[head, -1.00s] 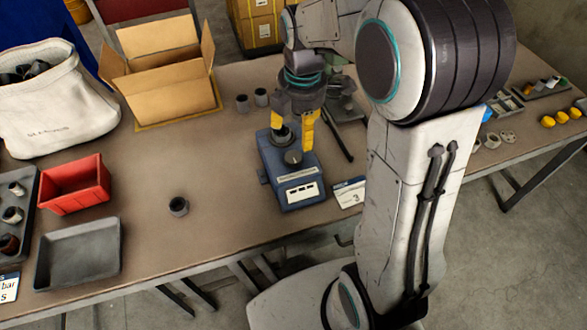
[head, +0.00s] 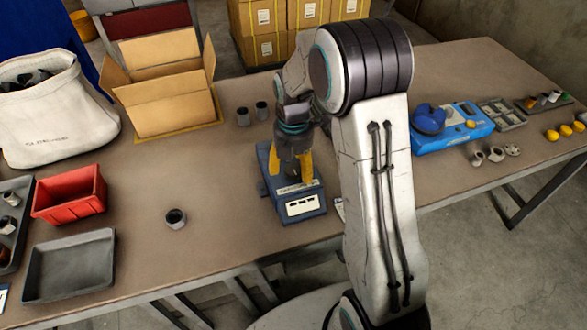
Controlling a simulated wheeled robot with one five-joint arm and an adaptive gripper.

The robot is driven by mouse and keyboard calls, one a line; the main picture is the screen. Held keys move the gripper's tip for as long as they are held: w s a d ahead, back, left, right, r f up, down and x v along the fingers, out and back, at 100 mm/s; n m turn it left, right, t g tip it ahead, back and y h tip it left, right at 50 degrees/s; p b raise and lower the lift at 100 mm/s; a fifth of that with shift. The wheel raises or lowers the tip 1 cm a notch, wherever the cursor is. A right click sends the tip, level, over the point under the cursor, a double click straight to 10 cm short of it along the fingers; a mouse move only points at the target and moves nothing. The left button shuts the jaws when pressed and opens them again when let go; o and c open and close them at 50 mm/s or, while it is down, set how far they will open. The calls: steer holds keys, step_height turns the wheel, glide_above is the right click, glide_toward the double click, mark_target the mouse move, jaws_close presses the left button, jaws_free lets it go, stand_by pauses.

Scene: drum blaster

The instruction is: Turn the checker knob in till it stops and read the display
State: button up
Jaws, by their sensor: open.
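The checker (head: 311,216) is a blue box on the table, with a white display panel (head: 303,205) on its front. The marks on the display are too small to read. My gripper (head: 291,177) is open, with its yellow fingers pointing down over the top of the checker, just behind the display. The checker knob is hidden behind the fingers and the gripper body. I cannot tell whether the fingers touch it.
A red bin (head: 70,208), grey tray (head: 40,275), open carton (head: 165,105) and white sack (head: 50,125) are further left. A blue device (head: 455,135) stands right of my arm.

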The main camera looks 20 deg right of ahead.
steer(key=shift+f, duration=0.55)
steer(key=shift+o, duration=0.2)
steer(key=c, duration=1.3)
steer(key=shift+o, duration=0.2)
steer(key=m+b, duration=0.1)
steer(key=m, duration=0.4)
steer(key=shift+s, duration=0.1)
steer(key=m, duration=0.5)
steer(key=shift+f, duration=0.1)
steer(key=m+b, duration=0.1)
steer(key=m, duration=0.9)
